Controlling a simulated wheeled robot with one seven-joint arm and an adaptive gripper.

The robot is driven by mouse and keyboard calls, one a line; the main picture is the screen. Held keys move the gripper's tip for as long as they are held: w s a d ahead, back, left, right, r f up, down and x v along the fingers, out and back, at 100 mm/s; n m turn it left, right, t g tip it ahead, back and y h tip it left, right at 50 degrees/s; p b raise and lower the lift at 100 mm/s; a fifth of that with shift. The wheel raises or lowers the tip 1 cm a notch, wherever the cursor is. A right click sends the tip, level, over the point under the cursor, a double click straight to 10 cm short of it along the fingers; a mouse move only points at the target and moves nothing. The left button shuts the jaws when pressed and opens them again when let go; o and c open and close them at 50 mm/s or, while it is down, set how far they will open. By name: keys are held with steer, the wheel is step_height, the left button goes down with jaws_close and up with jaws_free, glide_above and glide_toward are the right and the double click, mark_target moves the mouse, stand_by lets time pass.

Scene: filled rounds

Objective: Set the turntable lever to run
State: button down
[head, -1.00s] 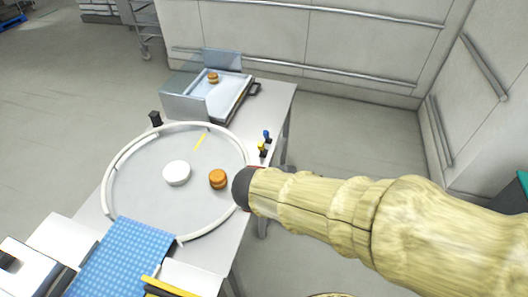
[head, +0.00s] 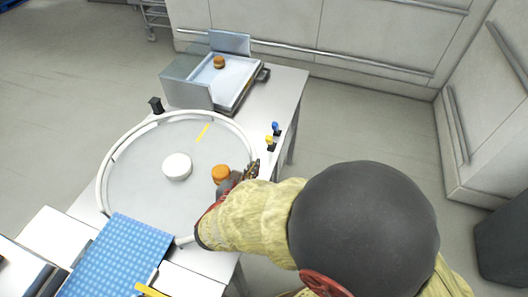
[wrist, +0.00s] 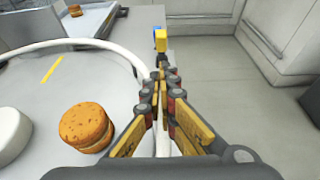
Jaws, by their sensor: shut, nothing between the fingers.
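Two small levers stand on the table's right edge, beside the turntable (head: 134,188). One has a yellow knob (head: 269,140), the other a blue knob (head: 275,126) just behind it. Neither is labelled as the turntable lever. My gripper (head: 253,170) is shut and empty over the turntable's right rim, short of the levers.
A filled round (head: 221,173) sits on the turntable close to my gripper. A white hub (head: 177,167) is at its middle, with a yellow stripe (head: 203,132) behind. A tray (head: 225,85) with another round (head: 219,62) stands at the back. A blue mat (head: 118,255) is at front left.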

mark_target(270, 142)
steer(key=shift+w, duration=0.1)
steer(key=b+x, duration=0.3)
steer(key=x, duration=0.6)
steer(key=shift+w+d+f, duration=0.15)
steer(key=shift+w+f, duration=0.05)
steer(key=shift+w, duration=0.1)
steer(key=shift+r, duration=0.2)
steer(key=shift+w+r+p, duration=0.1)
steer(key=shift+p, duration=0.45)
steer(key=shift+w+d+g, duration=0.1)
steer(key=shift+g, duration=0.2)
